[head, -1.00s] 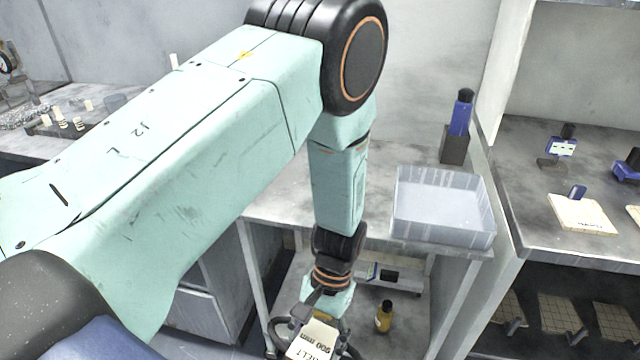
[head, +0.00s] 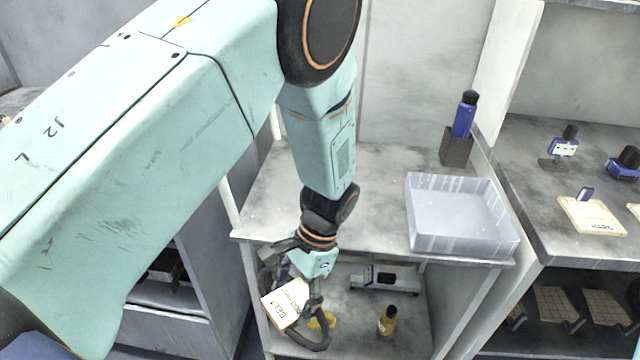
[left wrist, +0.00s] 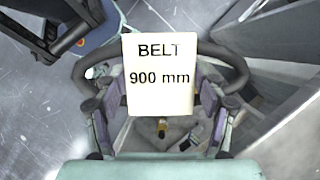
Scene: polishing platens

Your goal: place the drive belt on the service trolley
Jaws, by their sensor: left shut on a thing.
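The drive belt (head: 311,346) is a dark loop with a cream tag (head: 285,304). In the left wrist view the belt (left wrist: 228,58) curves out on both sides of the tag, which reads "BELT 900 mm". My left gripper (head: 311,292) points down and is shut on the belt, in front of the grey two-level unit (head: 375,160), which looks like the service trolley. The tag and gripper hide part of the belt. I cannot tell its exact distance from the unit. My right gripper is in neither view.
A clear tray (head: 462,245) and a blue bottle in a dark holder (head: 455,148) stand on the unit's top. A yellow bottle (head: 387,322) and a grey device (head: 385,282) are on its lower shelf. The top's left part is bare.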

